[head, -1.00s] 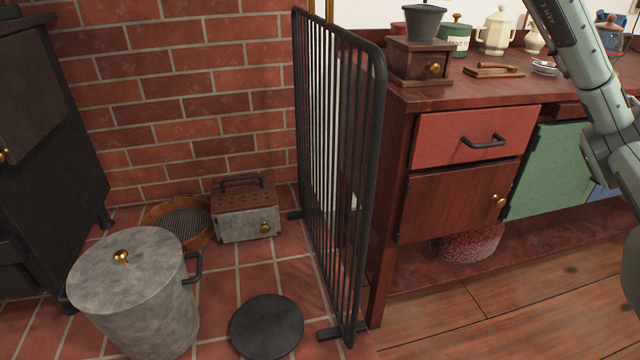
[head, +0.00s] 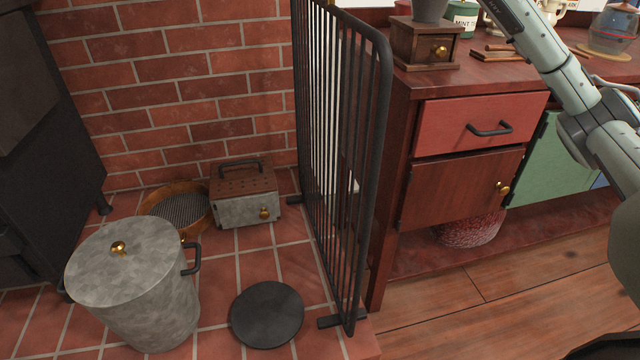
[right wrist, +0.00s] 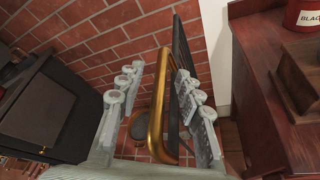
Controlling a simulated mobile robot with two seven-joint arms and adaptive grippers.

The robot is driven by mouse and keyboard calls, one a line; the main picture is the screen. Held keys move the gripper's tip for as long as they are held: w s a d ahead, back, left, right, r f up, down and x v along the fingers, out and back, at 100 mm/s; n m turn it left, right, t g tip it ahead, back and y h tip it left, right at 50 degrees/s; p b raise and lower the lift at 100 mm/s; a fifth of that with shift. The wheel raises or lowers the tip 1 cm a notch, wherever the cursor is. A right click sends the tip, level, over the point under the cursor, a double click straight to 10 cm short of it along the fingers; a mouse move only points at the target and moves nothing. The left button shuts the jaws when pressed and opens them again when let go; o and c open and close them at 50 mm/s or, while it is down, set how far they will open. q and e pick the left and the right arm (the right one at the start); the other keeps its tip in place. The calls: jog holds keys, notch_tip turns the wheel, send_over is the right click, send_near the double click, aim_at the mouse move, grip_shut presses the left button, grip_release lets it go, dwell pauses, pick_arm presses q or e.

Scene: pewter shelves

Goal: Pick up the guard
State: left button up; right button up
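The guard (head: 338,150) is a black metal screen of thin upright bars in a rounded frame. It stands upright on small feet, beside the dark red cabinet. A brass handle (right wrist: 157,110) shows at its top in the right wrist view, with the black frame (right wrist: 181,60) just behind it. My right gripper (right wrist: 156,82) is open, with its pale fingers on either side of the brass handle. I cannot tell whether a finger touches it. The right gripper is outside the head view, above its top edge. My left gripper is not in view.
A grey lidded bin (head: 140,285), a black disc (head: 267,314), a metal box (head: 245,196) and a round sieve (head: 178,208) are on the brick-tiled floor left of the guard. The cabinet (head: 392,200) stands close on the right, with a wooden grinder (head: 427,43) on top.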

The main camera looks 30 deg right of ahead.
grip_shut()
dwell(0.4)
